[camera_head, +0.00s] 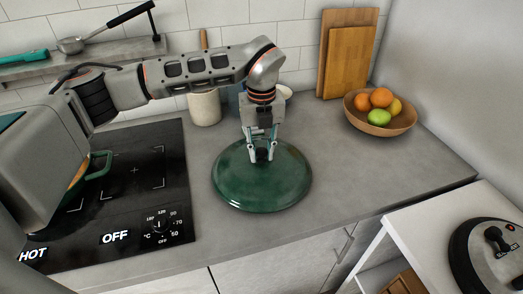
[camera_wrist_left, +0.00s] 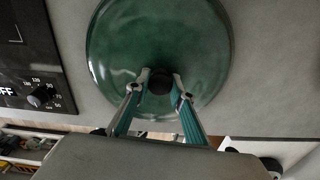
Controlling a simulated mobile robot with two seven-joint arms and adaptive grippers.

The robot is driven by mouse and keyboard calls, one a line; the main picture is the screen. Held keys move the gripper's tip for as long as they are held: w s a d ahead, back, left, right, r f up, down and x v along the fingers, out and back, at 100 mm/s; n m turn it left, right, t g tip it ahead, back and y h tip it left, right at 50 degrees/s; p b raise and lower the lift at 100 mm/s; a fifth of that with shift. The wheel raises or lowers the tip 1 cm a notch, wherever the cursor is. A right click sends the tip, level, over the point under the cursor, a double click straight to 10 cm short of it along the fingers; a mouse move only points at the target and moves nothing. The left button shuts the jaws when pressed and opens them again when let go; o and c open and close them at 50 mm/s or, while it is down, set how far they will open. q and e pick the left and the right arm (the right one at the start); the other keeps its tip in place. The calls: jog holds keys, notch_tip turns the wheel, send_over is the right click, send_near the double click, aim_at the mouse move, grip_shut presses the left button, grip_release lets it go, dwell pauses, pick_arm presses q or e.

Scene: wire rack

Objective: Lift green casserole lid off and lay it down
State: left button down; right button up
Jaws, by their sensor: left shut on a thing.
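The green casserole lid (camera_head: 240,183) is round and glossy with a dark knob. It is over the grey counter to the right of the cooktop, and appears to lie flat at counter level; its underside is hidden. My left gripper (camera_head: 262,156) is above the lid with its fingers shut on the knob. In the left wrist view the lid (camera_wrist_left: 125,45) fills the upper middle and the fingertips (camera_wrist_left: 161,80) close on both sides of the black knob. The casserole (camera_head: 98,166) stands on the cooktop, mostly hidden behind my arm; its green handle shows. My right gripper is not visible.
The black cooktop (camera_head: 150,150) is at left, with a knob and an OFF label. A wooden fruit bowl (camera_head: 368,122), cutting boards (camera_head: 347,58) and a utensil crock (camera_head: 205,107) stand at the back. The counter right of the lid (camera_head: 370,165) is clear.

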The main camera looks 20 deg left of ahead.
pick_arm(q)
jog(key=c, duration=1.7)
grip_release()
jog(key=shift+r, duration=0.15)
jog(key=shift+f, duration=0.2)
notch_tip(320, 180, up, 12)
jog(key=shift+r, duration=0.1)
